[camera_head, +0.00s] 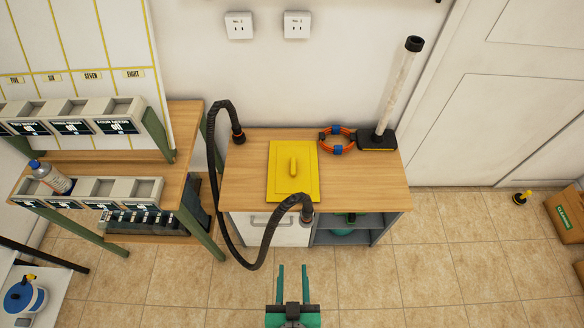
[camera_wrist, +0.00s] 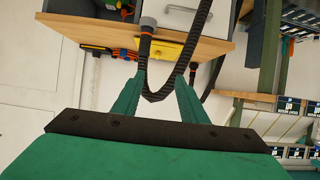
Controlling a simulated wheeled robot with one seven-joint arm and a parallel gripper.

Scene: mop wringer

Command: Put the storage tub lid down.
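The storage tub lid, a yellow square plate with a raised grip (camera_head: 293,172), lies flat on the wooden top of the cabinet, near its front edge. It also shows in the wrist view (camera_wrist: 166,50), upside down and partly hidden by a black hose. My gripper (camera_head: 292,268) is in front of the cabinet, apart from the lid. Its two green fingers are spread, with nothing held between them. In the wrist view my gripper (camera_wrist: 161,76) points towards the cabinet front, with the hose looping behind the fingertips.
An orange cable coil (camera_head: 325,134) and a pole on a black base (camera_head: 378,141) stand to the right. Shelves (camera_head: 178,160) stand left.

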